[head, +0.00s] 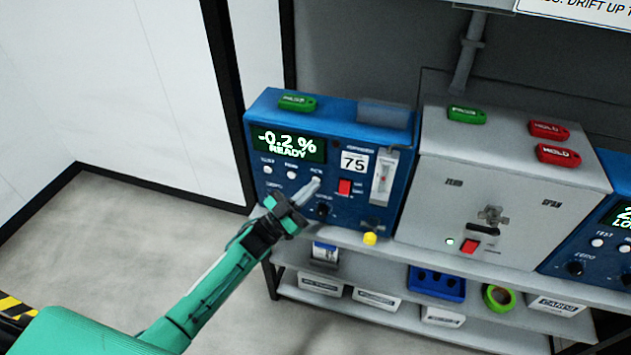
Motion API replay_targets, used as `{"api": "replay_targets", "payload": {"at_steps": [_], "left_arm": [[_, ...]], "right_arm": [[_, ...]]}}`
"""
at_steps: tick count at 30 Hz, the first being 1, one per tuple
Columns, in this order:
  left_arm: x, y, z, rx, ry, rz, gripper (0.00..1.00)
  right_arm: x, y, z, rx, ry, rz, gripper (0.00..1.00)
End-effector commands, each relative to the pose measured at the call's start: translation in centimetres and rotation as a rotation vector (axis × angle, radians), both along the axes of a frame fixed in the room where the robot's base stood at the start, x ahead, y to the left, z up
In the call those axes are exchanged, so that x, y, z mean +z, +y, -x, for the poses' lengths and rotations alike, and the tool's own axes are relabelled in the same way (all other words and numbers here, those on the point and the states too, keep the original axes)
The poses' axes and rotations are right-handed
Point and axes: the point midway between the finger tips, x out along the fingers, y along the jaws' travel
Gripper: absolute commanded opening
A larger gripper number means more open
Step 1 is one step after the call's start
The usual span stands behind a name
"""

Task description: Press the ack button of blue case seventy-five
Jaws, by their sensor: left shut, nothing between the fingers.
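The blue case seventy-five (262,192) stands on the shelf and carries a white label "75" (354,163). Its green display (288,144) reads "-0.2 % READY". Below the display is a row of small white buttons, and the rightmost, the ack button (316,179), is partly covered by my fingertips. My left gripper (314,187) is shut and empty, its tips at the ack button's lower edge. I cannot tell whether they touch it. My right gripper is out of view.
A grey case (500,208) stands close on the right, then another blue case (590,253). The floor at left is clear.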

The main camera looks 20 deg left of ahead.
Motion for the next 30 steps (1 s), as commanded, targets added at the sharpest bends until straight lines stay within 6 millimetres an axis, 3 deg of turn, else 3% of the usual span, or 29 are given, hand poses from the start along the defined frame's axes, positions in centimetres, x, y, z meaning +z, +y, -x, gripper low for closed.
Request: {"api": "replay_targets", "payload": {"at_steps": [30], "left_arm": [[0.0,0.0,1.7,0.000,0.000,0.000,0.00]], "right_arm": [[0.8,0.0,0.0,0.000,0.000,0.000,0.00]]}}
